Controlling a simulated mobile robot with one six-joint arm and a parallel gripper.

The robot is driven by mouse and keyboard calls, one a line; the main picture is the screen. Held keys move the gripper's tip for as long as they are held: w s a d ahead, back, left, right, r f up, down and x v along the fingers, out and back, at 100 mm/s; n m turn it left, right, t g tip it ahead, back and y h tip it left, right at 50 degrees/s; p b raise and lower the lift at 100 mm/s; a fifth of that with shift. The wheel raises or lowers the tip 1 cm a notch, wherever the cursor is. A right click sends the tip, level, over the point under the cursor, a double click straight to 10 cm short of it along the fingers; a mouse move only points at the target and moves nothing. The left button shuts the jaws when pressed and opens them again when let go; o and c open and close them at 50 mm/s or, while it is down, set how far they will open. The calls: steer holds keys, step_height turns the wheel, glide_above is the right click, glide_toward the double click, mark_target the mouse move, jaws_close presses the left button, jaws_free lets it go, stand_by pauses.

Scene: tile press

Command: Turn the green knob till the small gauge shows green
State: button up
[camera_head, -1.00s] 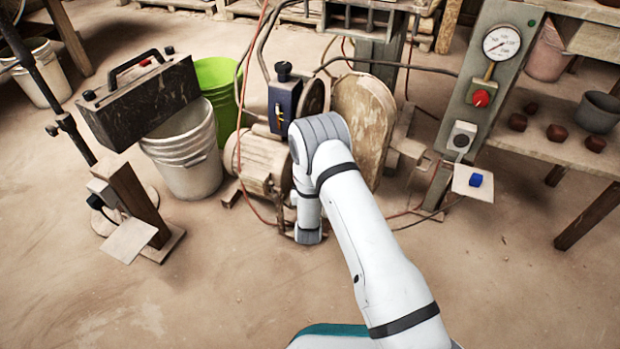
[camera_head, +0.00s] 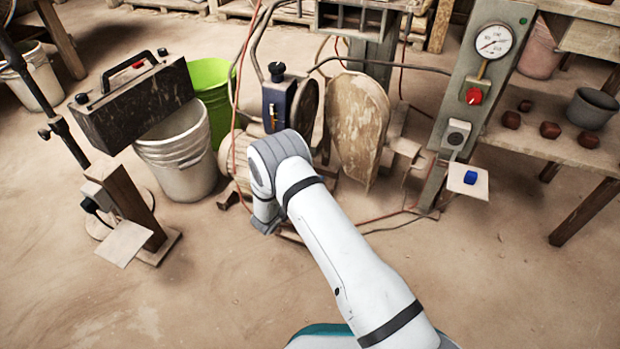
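I see no knob that is clearly green. A round white dial gauge (camera_head: 494,41) sits high on the grey-green post at the right; its reading is too small to tell. Below it is a red knob (camera_head: 474,96). A blue knob or button (camera_head: 470,177) sits on a white plate lower on the post. A dark blue box (camera_head: 279,101) at the centre has a black knob (camera_head: 277,71) on top and a small yellowish strip (camera_head: 272,118) on its front. My arm bends in front of the machine below this box. My gripper is not in view.
A dark box with a handle (camera_head: 135,105) leans over a white bucket (camera_head: 178,152) at the left, beside a green bucket (camera_head: 213,95). A wooden stand (camera_head: 125,205) is at lower left. A table (camera_head: 560,145) with a grey pot stands right. The front floor is clear.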

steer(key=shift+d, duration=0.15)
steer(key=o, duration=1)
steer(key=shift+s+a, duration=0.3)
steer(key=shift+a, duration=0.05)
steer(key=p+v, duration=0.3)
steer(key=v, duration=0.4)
